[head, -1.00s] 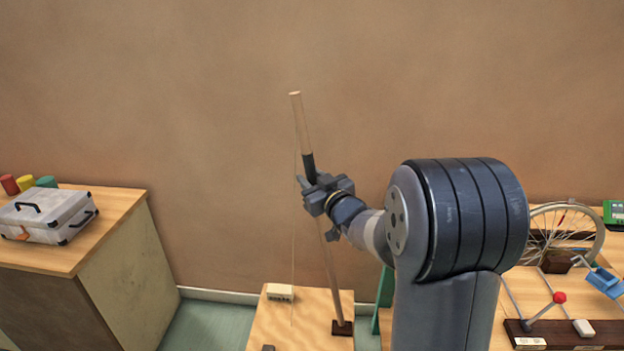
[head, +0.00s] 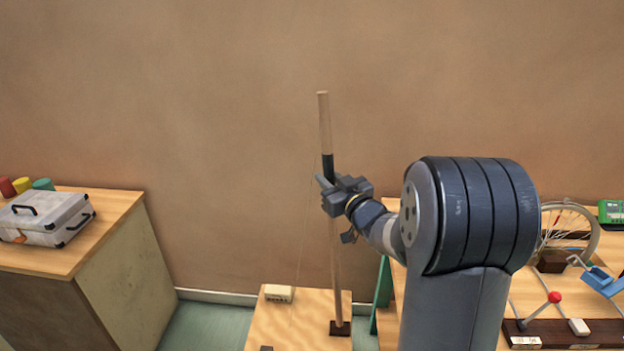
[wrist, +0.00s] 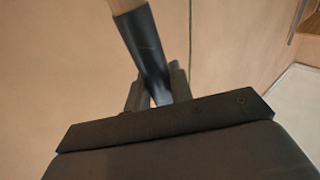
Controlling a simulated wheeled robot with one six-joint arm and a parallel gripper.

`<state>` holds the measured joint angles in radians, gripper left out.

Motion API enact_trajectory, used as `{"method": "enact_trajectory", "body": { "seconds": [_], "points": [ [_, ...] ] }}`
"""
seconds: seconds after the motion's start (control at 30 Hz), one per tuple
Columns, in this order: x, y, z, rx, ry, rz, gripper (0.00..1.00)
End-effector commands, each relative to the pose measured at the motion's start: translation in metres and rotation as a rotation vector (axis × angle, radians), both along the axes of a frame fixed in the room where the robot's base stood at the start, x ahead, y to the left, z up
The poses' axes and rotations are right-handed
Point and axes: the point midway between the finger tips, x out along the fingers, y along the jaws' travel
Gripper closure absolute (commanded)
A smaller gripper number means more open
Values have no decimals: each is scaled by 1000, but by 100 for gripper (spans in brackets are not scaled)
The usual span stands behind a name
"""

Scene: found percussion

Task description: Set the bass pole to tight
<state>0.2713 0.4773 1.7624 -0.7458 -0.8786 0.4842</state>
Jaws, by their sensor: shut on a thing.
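The bass pole (head: 325,120) is a light wooden stick with a black grip band. It stands nearly upright in the head view, its foot in a dark block (head: 340,328) on a wooden board (head: 290,325). A thin string (head: 304,250) runs slantwise from the board up toward the pole's upper part. My gripper (head: 332,187) is shut on the pole at the lower part of the black band. In the wrist view the black band (wrist: 147,50) passes between my fingers (wrist: 160,92). My fingers hide part of the pole.
A small cream box (head: 279,293) sits on the board. At left, a cabinet (head: 115,215) bears a silver case (head: 45,216) and coloured cups (head: 22,185). At right, a bench holds a bicycle wheel (head: 592,240) and a red-knobbed lever (head: 554,297). Open wall lies behind the pole.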

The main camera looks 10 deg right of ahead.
Motion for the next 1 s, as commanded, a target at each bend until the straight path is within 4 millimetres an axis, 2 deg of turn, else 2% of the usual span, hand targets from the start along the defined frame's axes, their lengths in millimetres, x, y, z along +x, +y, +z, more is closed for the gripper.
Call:
{"method": "enact_trajectory", "body": {
  "seconds": [0.03, 0.3, 0.5, 0.67, 0.97, 1.0],
  "points": [
    [-3, -15, 1, 16, -3, -9, 100],
    [-23, -74, 1, 118, -36, -8, 100],
    [-35, -109, -1, 181, -57, -5, 100],
    [-40, -120, -1, 203, -64, -3, 100],
    [-40, -123, -2, 208, -62, -9, 100],
    [-40, -123, -3, 208, -62, -9, 75]
  ]
}}
